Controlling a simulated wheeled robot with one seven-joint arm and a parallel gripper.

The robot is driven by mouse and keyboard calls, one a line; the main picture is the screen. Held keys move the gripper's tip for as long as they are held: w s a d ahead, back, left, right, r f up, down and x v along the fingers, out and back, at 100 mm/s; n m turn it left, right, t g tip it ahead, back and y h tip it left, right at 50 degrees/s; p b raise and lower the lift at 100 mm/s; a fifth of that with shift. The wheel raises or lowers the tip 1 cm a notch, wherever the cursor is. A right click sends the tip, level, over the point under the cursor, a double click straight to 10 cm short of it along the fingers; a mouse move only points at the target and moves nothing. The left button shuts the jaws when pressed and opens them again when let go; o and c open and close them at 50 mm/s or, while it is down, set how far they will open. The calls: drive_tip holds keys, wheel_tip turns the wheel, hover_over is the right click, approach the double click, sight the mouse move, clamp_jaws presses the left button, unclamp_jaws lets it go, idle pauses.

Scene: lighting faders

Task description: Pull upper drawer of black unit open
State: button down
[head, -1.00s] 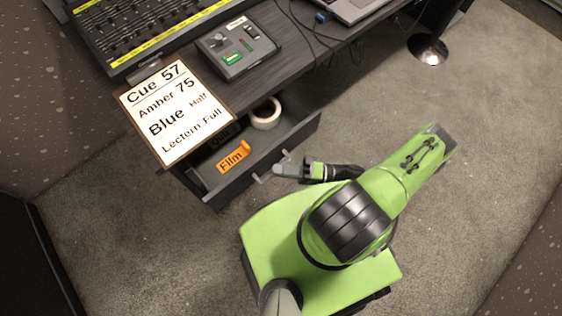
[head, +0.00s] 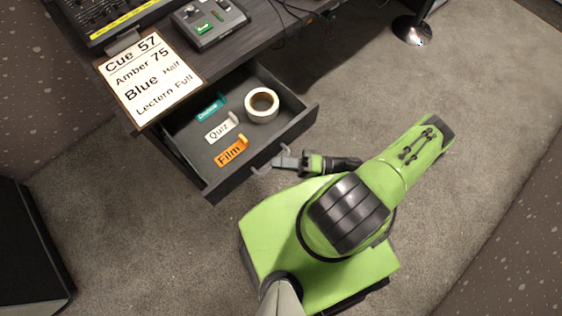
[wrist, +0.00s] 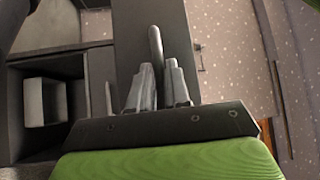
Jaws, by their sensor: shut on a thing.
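The upper drawer (head: 225,180) of the black unit stands well open below the desk top in the head view. Inside it lie a tape roll (head: 261,105) and tabs labelled Film (head: 231,153), Quiz (head: 221,128) and a teal one (head: 211,107). My gripper (head: 277,161) is at the drawer's front, shut on the grey bar handle (head: 265,166). In the wrist view my gripper's fingers (wrist: 158,88) close around the handle (wrist: 156,45), in front of the dark drawer front.
A cue card (head: 150,80) lies at the desk's edge above the drawer. A control box (head: 208,20) and a fader desk (head: 105,15) stand behind it. A black box (head: 30,250) is at the lower left. Carpet right of my base is clear.

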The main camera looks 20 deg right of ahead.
drive_tip(key=c, duration=1.2)
unclamp_jaws()
drive_tip(key=shift+o, duration=0.2)
drive_tip(key=b+v, duration=0.1)
drive_tip(key=v, duration=1.4)
drive_tip(key=shift+s+d, duration=0.2)
drive_tip(key=shift+d, duration=0.15)
